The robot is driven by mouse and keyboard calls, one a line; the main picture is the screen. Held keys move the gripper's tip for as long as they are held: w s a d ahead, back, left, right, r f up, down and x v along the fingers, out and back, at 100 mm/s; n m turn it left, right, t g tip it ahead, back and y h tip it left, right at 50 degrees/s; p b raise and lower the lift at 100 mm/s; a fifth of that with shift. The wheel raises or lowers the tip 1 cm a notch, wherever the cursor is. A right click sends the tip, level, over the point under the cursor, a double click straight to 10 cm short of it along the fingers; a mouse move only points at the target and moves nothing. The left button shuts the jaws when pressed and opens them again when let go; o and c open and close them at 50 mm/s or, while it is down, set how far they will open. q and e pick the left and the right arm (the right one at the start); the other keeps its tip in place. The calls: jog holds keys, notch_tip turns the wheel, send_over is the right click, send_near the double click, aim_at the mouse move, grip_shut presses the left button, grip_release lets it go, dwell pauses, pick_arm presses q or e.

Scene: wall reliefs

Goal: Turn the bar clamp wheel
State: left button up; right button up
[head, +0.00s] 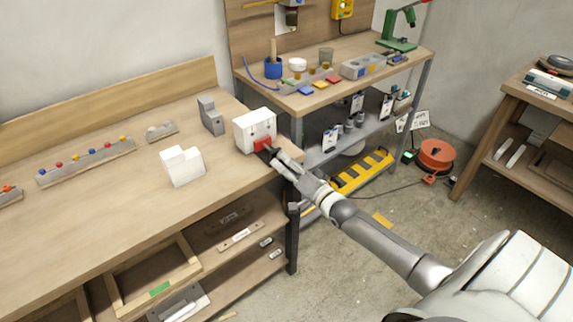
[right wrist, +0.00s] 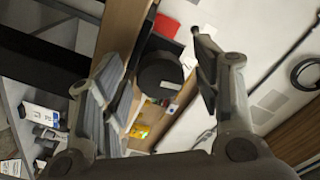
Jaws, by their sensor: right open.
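A white block (head: 255,130) stands near the right end of the workbench, with a red clamp part (head: 262,144) on its front. A dark round wheel (right wrist: 160,75) shows in the right wrist view, between the two fingers, with a bit of red behind it. In the head view the wheel is mostly hidden by my right gripper (head: 276,157), which reaches in from the right, right up against the clamp. The gripper is open, with one finger on each side of the wheel; I cannot tell whether either touches it. My left gripper is not in view.
A white stepped block (head: 183,167) and a grey stepped block (head: 211,116) stand on the workbench (head: 90,210) to the left. A second bench (head: 335,85) with tools stands behind. The front middle of the workbench is clear.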

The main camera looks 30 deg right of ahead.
jog(key=shift+w, duration=0.25)
jog(key=c, duration=1)
jog(key=shift+c, duration=0.2)
jog(key=shift+n, duration=0.4)
